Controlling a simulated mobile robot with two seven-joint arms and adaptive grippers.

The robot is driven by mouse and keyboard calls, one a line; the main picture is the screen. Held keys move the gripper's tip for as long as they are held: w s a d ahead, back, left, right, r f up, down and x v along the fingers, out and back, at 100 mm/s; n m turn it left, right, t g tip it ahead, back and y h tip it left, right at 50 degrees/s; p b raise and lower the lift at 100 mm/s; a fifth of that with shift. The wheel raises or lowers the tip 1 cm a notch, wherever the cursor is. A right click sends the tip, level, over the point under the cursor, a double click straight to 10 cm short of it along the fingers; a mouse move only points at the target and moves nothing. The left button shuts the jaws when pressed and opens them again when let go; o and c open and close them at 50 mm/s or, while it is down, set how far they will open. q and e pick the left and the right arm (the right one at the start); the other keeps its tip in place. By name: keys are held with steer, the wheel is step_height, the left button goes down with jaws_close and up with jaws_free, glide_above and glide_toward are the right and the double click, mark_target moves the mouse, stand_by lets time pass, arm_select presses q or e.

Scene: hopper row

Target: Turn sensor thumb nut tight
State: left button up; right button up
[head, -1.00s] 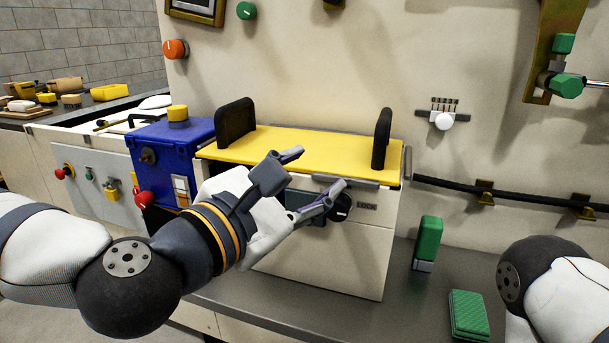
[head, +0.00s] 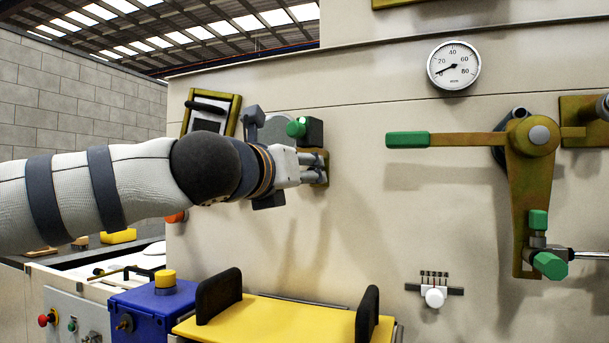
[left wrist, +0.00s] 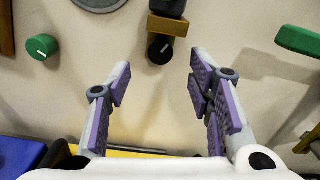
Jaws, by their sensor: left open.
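The black thumb nut (left wrist: 160,48) sits under a small brass bracket (left wrist: 167,25) on the beige wall, seen in the left wrist view between and beyond my fingertips. A black sensor block (left wrist: 168,5) is above the bracket, partly cut off. My left gripper (left wrist: 160,85) is open and empty, its purple-padded fingers spread either side of the nut's line, apart from it. In the head view my left gripper (head: 318,174) points right, at the brass bracket (head: 321,160) below the black sensor block (head: 315,132); its fingers hide the nut there. My right gripper is out of view.
A green wall knob (left wrist: 42,46) is left of the nut. A green-handled lever (head: 408,139) and brass arm stand to the right, below a round gauge (head: 454,65). A yellow shelf (head: 280,320) with black uprights is below. The wall between is clear.

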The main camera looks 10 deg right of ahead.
arm_select(q)
steer(key=x, duration=0.7)
jaws_close()
